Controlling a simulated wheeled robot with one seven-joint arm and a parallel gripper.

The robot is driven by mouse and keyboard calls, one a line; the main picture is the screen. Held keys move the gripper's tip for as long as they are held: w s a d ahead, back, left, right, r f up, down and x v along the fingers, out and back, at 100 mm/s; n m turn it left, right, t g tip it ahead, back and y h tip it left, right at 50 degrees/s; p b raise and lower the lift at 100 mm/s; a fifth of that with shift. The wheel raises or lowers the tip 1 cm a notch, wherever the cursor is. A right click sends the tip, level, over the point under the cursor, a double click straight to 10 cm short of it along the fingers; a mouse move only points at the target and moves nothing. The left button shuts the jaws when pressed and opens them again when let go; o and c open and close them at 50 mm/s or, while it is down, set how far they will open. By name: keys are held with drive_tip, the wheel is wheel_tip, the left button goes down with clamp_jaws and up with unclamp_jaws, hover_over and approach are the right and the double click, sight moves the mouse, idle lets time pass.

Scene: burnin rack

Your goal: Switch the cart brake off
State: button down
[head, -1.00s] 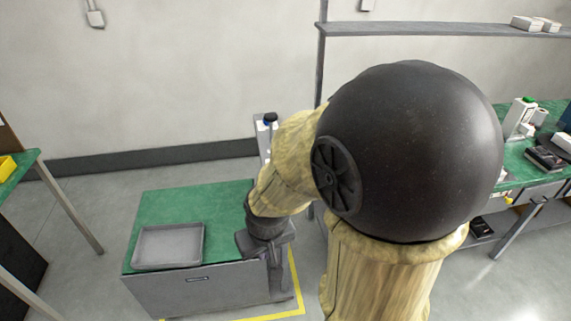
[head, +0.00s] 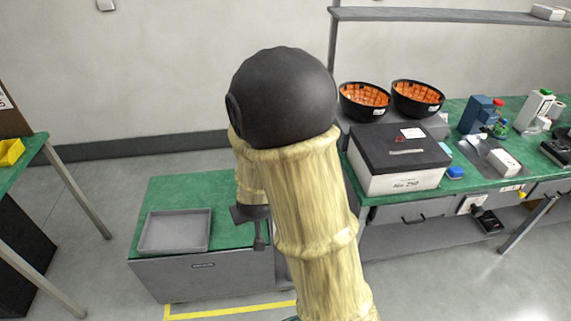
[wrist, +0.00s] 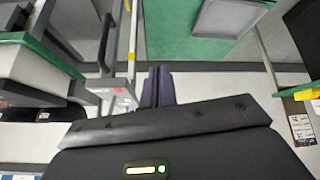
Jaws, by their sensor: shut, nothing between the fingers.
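The low grey cart (head: 205,278) has a green top and stands on the floor at left centre in the head view. Its green top also shows at the upper middle of the wrist view (wrist: 160,30). My gripper (head: 259,243) is at the cart's right end in the head view, and my arm hides part of that end. The dark fingers (wrist: 158,86) are shut together and empty in the wrist view. To their left is a grey rail (wrist: 132,45) with a small red mark near its lower end. I cannot make out the brake or its setting.
A shallow grey tray (head: 175,231) sits on the cart top. Yellow tape (head: 235,310) marks the floor in front. At right, a green bench (head: 375,200) holds a black-lidded box (head: 400,165) and orange-lined bowls (head: 364,101). Another bench is at far left. Floor between is clear.

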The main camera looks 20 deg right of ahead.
drive_tip(key=w+d+f+n+t+h+b, duration=0.4)
drive_tip(key=t+h, duration=0.5)
drive_tip(key=h, duration=0.5)
drive_tip(key=w+d+n, duration=0.1)
drive_tip(key=d+n, duration=0.1)
drive_tip(key=shift+d+n+h, duration=0.15)
drive_tip(key=shift+n+h, duration=0.15)
drive_tip(key=shift+n, duration=0.1)
drive_tip(key=p+x, duration=0.4)
drive_tip(key=x, duration=1)
drive_tip(key=shift+w+r, duration=0.1)
drive_tip(key=shift+r, duration=0.05)
